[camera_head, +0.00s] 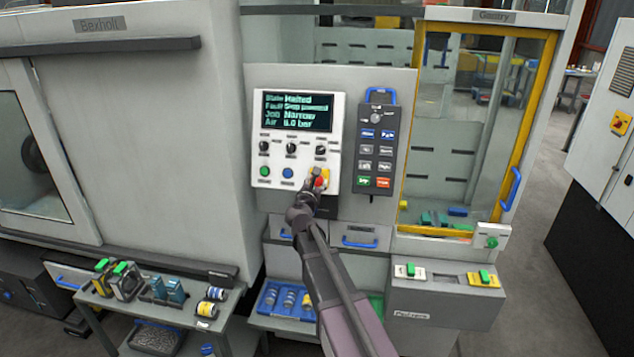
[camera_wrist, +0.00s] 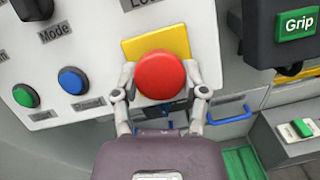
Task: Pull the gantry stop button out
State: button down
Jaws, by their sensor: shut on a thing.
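The gantry stop button is a red mushroom head (camera_wrist: 160,75) on a yellow plate (camera_wrist: 155,41), at the lower right of the white control panel (camera_head: 258,139). In the head view the red button (camera_head: 319,182) shows just past my fingers. My gripper (camera_wrist: 161,88) has one finger on each side of the red head, shut on it. The head view shows my gripper (camera_head: 315,183) at the panel, with my arm reaching up from below. The button's stem is hidden, so I cannot tell whether it is pressed in or out. The panel screen (camera_head: 296,111) reads "Halted" and a stop fault.
A blue button (camera_wrist: 73,80) and a green button (camera_wrist: 26,96) sit left of the stop button. A dark pendant (camera_head: 376,150) hangs close on the right. Below are blue-handled drawers (camera_head: 360,240) and a blue tray (camera_head: 286,299) of parts. A side table (camera_head: 150,305) stands lower left.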

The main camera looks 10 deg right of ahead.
jog(key=shift+c, duration=0.5)
grip_release()
jog(key=shift+s, duration=0.1)
jog(key=shift+s+a, duration=0.1)
jog(key=shift+s, duration=0.05)
jog(key=v, duration=1.1)
jog(key=shift+s+a, duration=0.2)
jog(key=shift+s, duration=0.1)
jog(key=shift+d, duration=0.1)
